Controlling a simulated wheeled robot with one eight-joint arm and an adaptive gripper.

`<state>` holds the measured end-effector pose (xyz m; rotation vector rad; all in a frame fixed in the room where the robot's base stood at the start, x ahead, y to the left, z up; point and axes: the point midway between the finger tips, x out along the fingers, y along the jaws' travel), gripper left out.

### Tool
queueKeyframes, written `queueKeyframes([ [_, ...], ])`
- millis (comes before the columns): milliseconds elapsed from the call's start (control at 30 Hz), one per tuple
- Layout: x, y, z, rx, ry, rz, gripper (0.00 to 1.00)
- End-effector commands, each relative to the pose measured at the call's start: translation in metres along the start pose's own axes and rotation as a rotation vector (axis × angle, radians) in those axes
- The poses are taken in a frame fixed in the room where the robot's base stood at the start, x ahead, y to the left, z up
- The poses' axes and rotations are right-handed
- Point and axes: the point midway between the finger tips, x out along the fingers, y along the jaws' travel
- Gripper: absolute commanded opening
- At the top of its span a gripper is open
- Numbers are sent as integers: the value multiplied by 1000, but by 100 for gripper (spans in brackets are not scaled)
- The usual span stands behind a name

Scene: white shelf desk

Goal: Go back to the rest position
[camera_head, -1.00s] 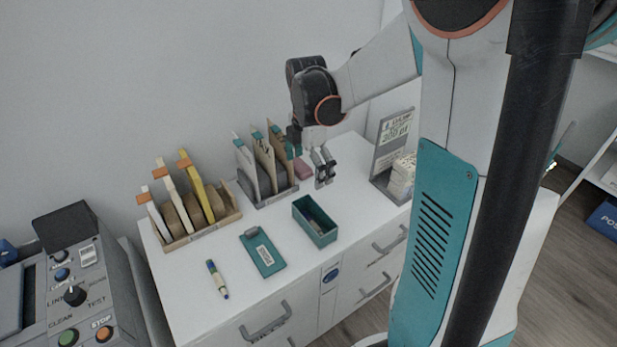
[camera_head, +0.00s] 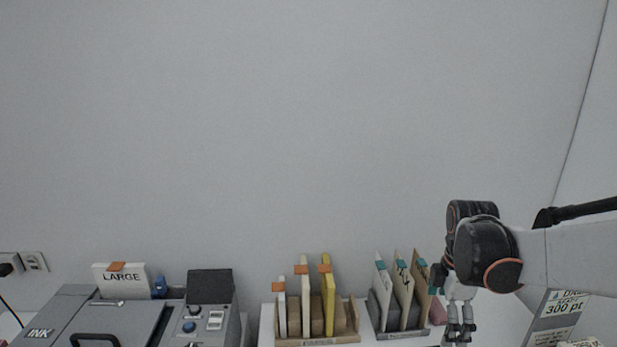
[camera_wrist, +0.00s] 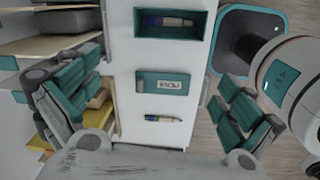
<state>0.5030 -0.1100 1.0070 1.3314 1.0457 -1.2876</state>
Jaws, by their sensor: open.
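My gripper (camera_head: 460,328) hangs over the right part of the white desk, fingers pointing down, to the right of the rack with teal-tabbed cards (camera_head: 402,300). In the wrist view my gripper (camera_wrist: 152,108) is open, its teal-padded fingers wide apart at left and right with nothing held. Between them, lower down, lie a teal plate with a white label (camera_wrist: 150,85) and a marker (camera_wrist: 160,119) on the white desk top (camera_wrist: 125,100). A teal box (camera_wrist: 202,36) with a dark blue and white item in it is above them in that view.
A rack with orange-tabbed cards (camera_head: 317,340) stands left of the teal-tabbed one. A grey machine (camera_head: 140,322) with a LARGE card is at the far left. The wall above is bare.

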Motion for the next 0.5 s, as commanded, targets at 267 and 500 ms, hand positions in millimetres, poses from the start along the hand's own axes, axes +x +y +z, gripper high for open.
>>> queueKeyframes([
  [267, -48, -37, -38, 351, 18, 201, 100],
  [500, -70, -79, -58, 725, 145, 306, 100],
])
